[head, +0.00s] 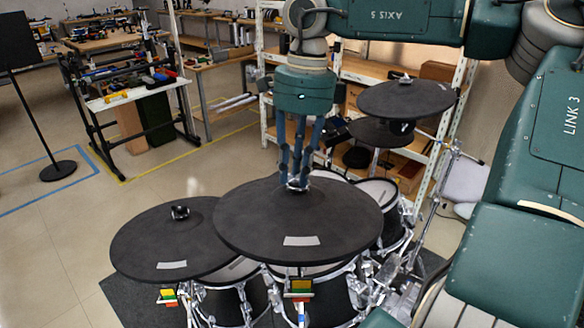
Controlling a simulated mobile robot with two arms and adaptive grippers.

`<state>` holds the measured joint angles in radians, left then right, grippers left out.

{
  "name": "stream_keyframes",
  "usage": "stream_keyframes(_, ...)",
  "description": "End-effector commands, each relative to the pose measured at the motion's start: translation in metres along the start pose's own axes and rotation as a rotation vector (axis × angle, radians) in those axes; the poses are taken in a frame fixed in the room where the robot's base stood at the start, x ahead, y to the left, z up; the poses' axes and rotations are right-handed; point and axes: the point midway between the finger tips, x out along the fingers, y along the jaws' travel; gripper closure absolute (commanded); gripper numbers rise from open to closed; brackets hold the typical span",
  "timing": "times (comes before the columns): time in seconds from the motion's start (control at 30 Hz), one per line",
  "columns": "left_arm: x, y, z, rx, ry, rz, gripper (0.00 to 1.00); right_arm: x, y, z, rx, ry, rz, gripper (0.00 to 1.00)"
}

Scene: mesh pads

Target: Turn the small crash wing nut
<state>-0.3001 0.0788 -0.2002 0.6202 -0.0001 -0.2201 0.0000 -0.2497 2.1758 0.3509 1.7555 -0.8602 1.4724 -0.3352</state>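My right gripper (297,180) points straight down over the middle of the large dark centre cymbal pad (300,222). Its blue-grey fingers come down on both sides of a small silver wing nut (297,187) at the pad's centre. The fingertips are at the nut, partly hiding it; I cannot tell whether they press on it. A second dark cymbal pad (150,240) at the left has a dark wing nut (180,212) on top. A third pad (400,98) at the upper right has a nut (405,79) too. No label shows which is the small crash. My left gripper is not in view.
Drums and chrome stands (240,300) stand close beneath the pads. Another dark pad (380,132) sits under the upper right one. White shelving (268,90) and a workbench (140,95) are behind. The floor at left is clear around a black stand (58,170).

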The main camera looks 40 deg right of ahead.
Motion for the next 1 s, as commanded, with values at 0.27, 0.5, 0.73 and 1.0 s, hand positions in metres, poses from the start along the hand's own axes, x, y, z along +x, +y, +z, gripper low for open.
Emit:
stream_keyframes(0.27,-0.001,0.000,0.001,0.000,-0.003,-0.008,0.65,-0.008,0.000,0.001,0.001,-0.002,-0.002,0.79)
stream_keyframes(0.5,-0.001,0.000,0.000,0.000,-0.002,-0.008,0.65,-0.054,0.000,0.002,0.001,-0.003,-0.005,0.79)
stream_keyframes(0.73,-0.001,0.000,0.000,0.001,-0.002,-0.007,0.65,-0.099,0.001,0.002,0.002,0.000,-0.003,0.79)
stream_keyframes(1.0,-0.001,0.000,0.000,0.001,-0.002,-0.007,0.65,-0.121,0.002,0.001,0.001,0.001,-0.001,0.79)
